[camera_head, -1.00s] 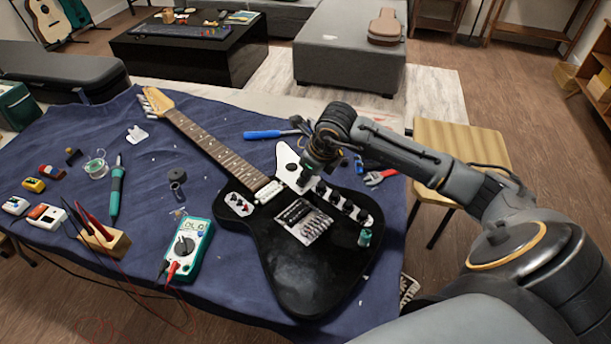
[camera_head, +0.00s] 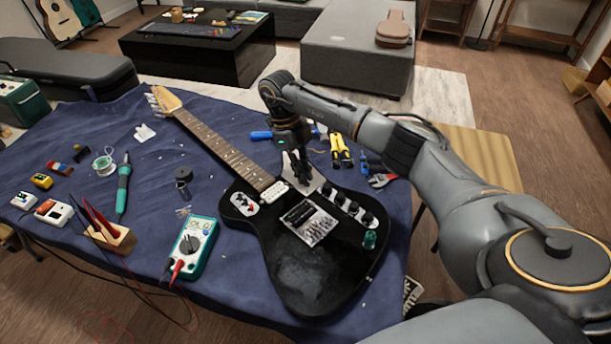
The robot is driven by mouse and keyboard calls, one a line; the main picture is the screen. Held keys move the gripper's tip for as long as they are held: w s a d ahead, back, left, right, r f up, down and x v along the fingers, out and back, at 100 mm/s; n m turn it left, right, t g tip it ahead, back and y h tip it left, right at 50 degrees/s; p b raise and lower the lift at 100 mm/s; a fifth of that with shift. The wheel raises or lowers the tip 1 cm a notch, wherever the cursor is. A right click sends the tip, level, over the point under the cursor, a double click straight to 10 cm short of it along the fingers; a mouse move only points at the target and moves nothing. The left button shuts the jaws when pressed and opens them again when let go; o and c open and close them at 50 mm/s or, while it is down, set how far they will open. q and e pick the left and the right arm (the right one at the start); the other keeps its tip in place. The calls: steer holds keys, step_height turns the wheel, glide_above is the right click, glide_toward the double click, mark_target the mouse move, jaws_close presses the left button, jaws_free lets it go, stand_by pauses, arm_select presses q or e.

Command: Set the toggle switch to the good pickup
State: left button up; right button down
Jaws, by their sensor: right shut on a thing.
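The black electric guitar (camera_head: 305,272) lies flat on the blue cloth, its neck pointing to the upper left. My right gripper (camera_head: 301,180) points down at the pale plate (camera_head: 316,183) on the guitar's upper side, beside the row of dark knobs. Its fingers look closed at the plate, on what seems to be the toggle switch, which they mostly hide; the lever's position cannot be read. A small white plate with dark and red controls (camera_head: 243,205) sits on the other side of the neck's end. The multimeter (camera_head: 193,247) lies left of the guitar. My left gripper is out of view.
A green-handled iron (camera_head: 123,186), solder spool (camera_head: 103,165) and a wooden block with red probes (camera_head: 110,238) lie left.

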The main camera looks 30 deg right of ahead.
steer(key=shift+w+g+b, duration=0.2)
steer(key=shift+g+b, duration=0.15)
steer(key=shift+g, duration=0.15)
steer(key=c, duration=1.5)
jaws_free()
steer(key=shift+o, duration=0.2)
steer(key=v, duration=1.2)
steer(key=shift+w+a, duration=0.15)
steer(key=shift+a, duration=0.1)
